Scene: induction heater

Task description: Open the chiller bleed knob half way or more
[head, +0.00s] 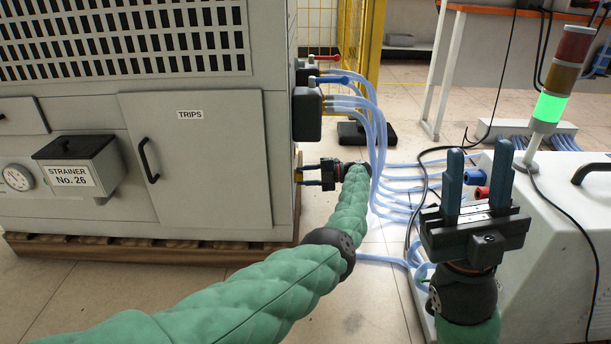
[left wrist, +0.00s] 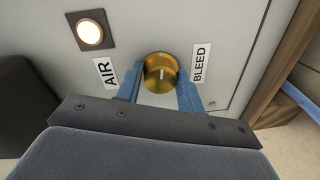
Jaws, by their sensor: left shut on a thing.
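The chiller bleed knob (left wrist: 160,72) is a round brass knob beside the BLEED label (left wrist: 200,62) in the left wrist view. My left gripper (left wrist: 158,92) has its blue fingers on either side of the knob and is shut on it. In the head view my left gripper (head: 309,175) is at the right side of the grey chiller cabinet (head: 200,215), low down; the knob is mostly hidden there. My right gripper (head: 480,180) is raised at the right, fingers upright and apart, with nothing between them.
An AIR label (left wrist: 105,71) and a lit round lamp (left wrist: 90,33) are near the knob. Blue hoses (head: 378,150) run from the black manifolds (head: 307,113) to the floor, right of my left gripper. A white machine (head: 550,220) with a signal tower (head: 552,105) stands right.

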